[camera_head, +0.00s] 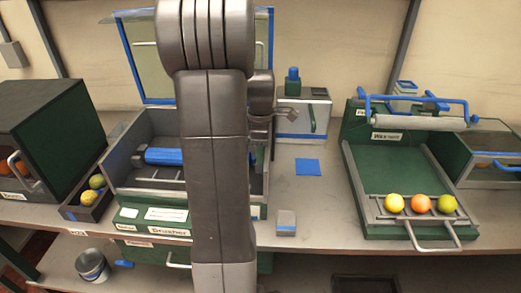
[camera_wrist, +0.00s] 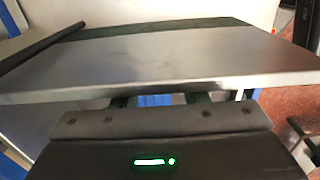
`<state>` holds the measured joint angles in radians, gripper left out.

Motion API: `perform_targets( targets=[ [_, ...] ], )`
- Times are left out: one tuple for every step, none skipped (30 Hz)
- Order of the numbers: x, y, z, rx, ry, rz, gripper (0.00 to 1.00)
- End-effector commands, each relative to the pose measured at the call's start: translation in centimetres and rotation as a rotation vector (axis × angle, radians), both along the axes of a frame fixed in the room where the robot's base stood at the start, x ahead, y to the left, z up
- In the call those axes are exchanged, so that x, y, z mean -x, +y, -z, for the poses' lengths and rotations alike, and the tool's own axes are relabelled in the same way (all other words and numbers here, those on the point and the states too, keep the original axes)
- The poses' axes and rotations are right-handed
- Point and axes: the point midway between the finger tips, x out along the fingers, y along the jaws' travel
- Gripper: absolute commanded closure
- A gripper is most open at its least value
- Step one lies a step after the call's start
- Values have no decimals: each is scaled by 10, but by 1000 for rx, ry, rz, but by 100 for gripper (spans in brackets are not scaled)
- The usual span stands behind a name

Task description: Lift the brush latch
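The brusher (camera_head: 125,190) is a grey open-topped box with a green labelled front, left of centre in the head view. A blue brush roller (camera_head: 165,156) lies inside it. Its clear blue-framed lid (camera_head: 140,50) stands raised behind. My arm covers the brusher's right part, and I cannot make out the latch. In the wrist view my gripper (camera_wrist: 158,99) is at the lower middle, below the front edge of a grey panel (camera_wrist: 170,65). Something blue shows between its dark finger parts. The fingertips are mostly hidden, so I cannot tell whether they hold it.
A tray with a yellow, an orange and a greenish fruit (camera_head: 422,203) sits on the green station at right. A white box (camera_head: 303,118), a blue square (camera_head: 307,167) and a small grey block (camera_head: 286,222) stand between. A dark green cabinet (camera_head: 50,130) is at far left.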

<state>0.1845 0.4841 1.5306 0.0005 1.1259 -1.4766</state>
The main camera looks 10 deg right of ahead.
Motion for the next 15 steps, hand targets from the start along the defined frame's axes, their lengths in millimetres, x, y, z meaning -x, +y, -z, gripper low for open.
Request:
perform_targets(
  targets=[
    [0,0,0,0,0,0,60],
    [0,0,0,0,0,0,60],
    [0,0,0,0,0,0,60],
    [0,0,0,0,0,0,60],
    [0,0,0,0,0,0,60],
    [0,0,0,0,0,0,60],
    [0,0,0,0,0,0,64],
    [0,0,0,0,0,0,70],
    [0,0,0,0,0,0,78],
    [0,0,0,0,0,0,84],
    [0,0,0,0,0,0,89],
    [0,0,0,0,0,0,97],
    [0,0,0,0,0,0,100],
    [0,0,0,0,0,0,100],
    [0,0,0,0,0,0,100]
  ],
)
